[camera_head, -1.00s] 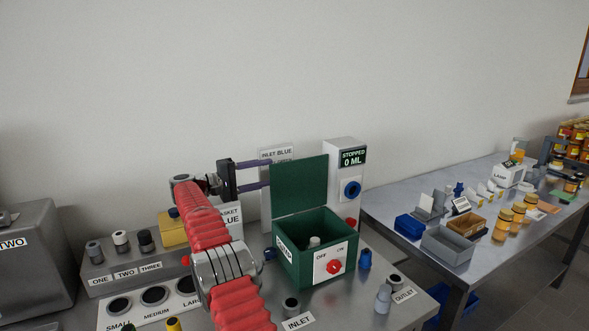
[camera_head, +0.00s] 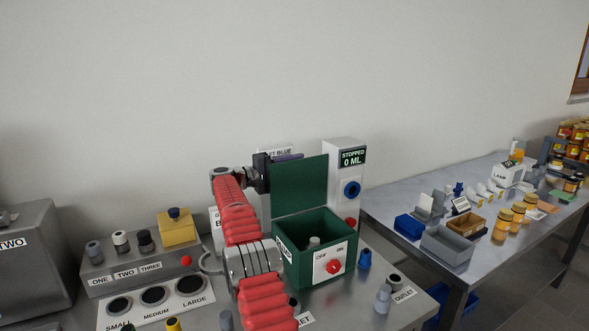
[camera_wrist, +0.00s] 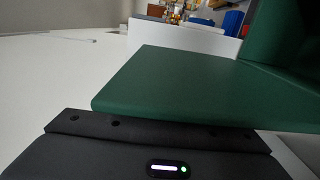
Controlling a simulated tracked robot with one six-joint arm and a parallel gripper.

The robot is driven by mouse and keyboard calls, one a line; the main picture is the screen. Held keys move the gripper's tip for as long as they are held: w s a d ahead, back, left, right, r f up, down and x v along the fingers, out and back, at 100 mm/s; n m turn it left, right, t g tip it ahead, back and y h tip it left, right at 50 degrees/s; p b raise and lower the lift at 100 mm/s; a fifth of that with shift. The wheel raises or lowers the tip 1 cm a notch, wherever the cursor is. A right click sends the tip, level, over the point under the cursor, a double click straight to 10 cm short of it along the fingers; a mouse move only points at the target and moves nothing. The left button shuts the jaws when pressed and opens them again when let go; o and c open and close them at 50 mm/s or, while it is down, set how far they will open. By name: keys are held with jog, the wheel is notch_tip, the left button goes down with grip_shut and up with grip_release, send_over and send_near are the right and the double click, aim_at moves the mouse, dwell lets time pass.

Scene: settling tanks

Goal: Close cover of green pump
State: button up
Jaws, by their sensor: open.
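The green pump (camera_head: 292,262) is an open-topped green box with a white front panel and a red switch knob (camera_head: 334,266). A light peg shows inside it. Its green cover (camera_head: 300,187) stands upright at the rear of the box, open. My gripper (camera_head: 287,158) is open at the cover's upper left edge. Its fingers reach behind the cover, which hides their tips. In the wrist view, the cover (camera_wrist: 185,85) fills the middle, close to the dark gripper body, and part of the box shows at upper right. I cannot tell whether the fingers touch the cover.
A white post with a "STOPPED 0 ML" display (camera_head: 353,157) and blue knob stands right behind the pump. Grey bottles (camera_head: 383,298) stand at front right. A second table (camera_head: 400,205) holds trays and jars.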

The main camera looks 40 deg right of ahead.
jog(key=shift+f, duration=0.1)
grip_shut()
dwell(0.5)
